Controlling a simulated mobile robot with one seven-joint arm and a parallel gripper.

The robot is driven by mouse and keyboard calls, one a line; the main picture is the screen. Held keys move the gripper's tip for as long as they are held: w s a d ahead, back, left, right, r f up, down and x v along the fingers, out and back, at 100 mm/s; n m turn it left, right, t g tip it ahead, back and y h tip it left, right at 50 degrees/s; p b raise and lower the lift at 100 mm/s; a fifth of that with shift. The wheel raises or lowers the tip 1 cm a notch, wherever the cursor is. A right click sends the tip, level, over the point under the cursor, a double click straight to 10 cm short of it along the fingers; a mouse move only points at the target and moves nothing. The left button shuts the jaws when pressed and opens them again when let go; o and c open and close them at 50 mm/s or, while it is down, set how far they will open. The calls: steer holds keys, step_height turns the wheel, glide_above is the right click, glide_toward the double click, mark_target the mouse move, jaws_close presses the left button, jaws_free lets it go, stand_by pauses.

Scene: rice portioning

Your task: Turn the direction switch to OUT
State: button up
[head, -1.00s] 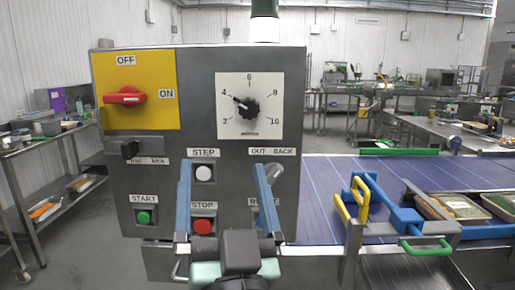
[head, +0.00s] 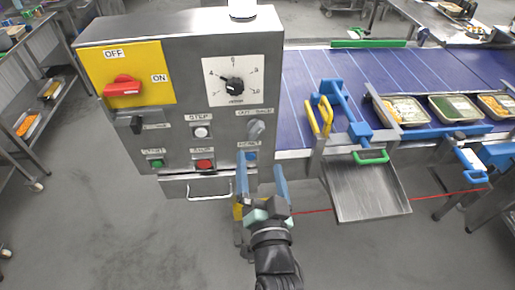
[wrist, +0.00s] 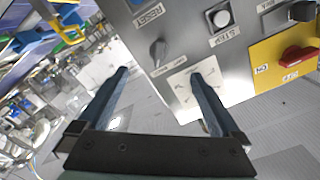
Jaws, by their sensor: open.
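The direction switch (head: 256,130) is a small grey knob under the OUT BACK label (head: 255,112) on the right of the control box front. Its handle seems tilted toward the right, the BACK side, in the head view. In the wrist view, where the panel appears turned over, the switch (wrist: 158,52) stands beyond and between my fingertips. My gripper (head: 261,168) is open and empty, with its two blue fingers pointing up at the lower right of the panel. It looks apart from the switch.
The grey control box (head: 185,165) also carries a red switch (head: 122,87), a dial (head: 233,86), and START, STEP and STOP buttons. A drawer-like handle (head: 210,197) is below. The blue conveyor (head: 297,95) with trays and yellow handles (head: 325,115) is on the right.

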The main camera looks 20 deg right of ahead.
mark_target(256, 135)
steer(key=x, duration=1)
steer(key=shift+f, duration=0.1)
steer(key=shift+c, duration=0.3)
jaws_close()
stand_by(0.4)
